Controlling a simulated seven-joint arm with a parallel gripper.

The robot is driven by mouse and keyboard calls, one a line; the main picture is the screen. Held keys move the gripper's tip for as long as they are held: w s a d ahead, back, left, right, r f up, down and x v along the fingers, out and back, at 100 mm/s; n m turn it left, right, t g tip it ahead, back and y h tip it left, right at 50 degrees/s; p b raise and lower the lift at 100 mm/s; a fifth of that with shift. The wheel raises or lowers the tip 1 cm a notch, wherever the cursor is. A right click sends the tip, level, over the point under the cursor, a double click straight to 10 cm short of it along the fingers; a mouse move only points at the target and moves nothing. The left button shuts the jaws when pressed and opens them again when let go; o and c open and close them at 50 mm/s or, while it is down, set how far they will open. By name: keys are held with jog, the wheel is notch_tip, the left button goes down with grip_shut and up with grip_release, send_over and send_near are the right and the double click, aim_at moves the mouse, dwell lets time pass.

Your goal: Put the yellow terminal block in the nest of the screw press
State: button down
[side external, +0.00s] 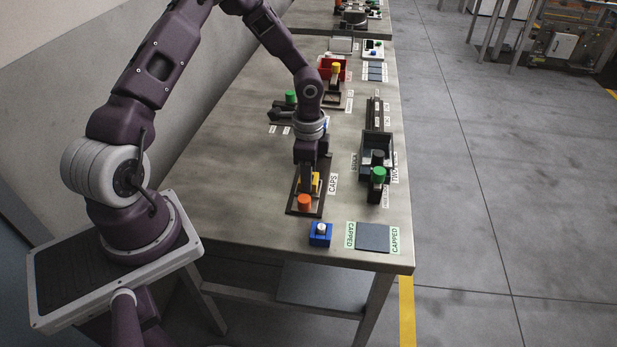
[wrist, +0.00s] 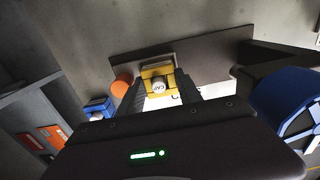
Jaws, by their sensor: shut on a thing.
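I cannot tell whether the block touches the tray. I cannot tell for sure which fixture is the screw press; a dark fixture with a green knob (side external: 291,97) stands up the table, and its nest is not clear.
An orange cylinder (side external: 304,202) stands close beside my gripper. A blue block with a white top (side external: 320,235) and a dark CAPPED pad (side external: 373,237) lie near the front edge. A black bin (side external: 376,143) with a green cylinder (side external: 378,174) before it stands to the right.

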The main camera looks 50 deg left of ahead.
jog(key=shift+f, duration=0.4)
jog(key=shift+f, duration=0.1)
jog(key=c, duration=1.1)
grip_release()
jog(key=s+d+r+n+y, duration=0.1)
jog(key=s+r, duration=0.2)
jog(key=r, duration=0.8)
jog(key=s+d+r+n+y, duration=0.1)
jog(key=s+d+r, duration=0.15)
jog(key=r, duration=0.85)
jog(key=s+d+r+n+t+h, duration=0.1)
jog(key=s+d+r+n+t, duration=0.1)
jog(key=s, duration=0.6)
jog(key=s+d+r+n+t+h, duration=0.1)
jog(key=s+d+r+n+t, duration=0.2)
jog(key=s, duration=0.6)
notch_tip(320, 180, up, 4)
jog(key=shift+d+f+n+t, duration=0.15)
jog(key=shift+d+n+t, duration=0.15)
jog(key=shift+d+n, duration=0.7)
